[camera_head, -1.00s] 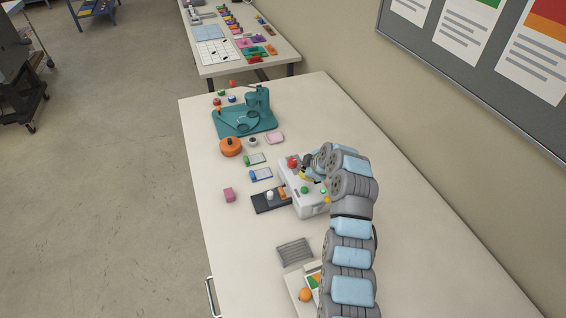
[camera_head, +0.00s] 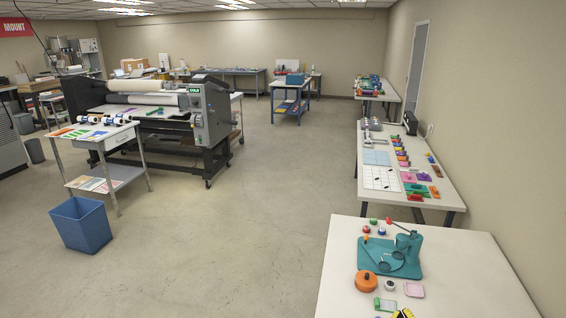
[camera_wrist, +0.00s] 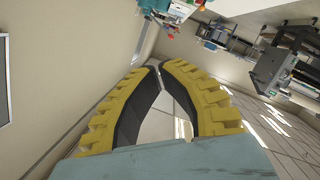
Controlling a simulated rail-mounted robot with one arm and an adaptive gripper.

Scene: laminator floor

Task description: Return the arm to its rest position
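In the wrist view my gripper (camera_wrist: 158,66) shows two curved yellow fingers with black inner pads. Their tips come together, and nothing shows held between them. The rest of my arm is out of the head view.
A second table (camera_head: 440,208) stands behind. A laminator (camera_head: 150,115) and blue bin (camera_head: 81,224) are at left. The middle floor is clear.

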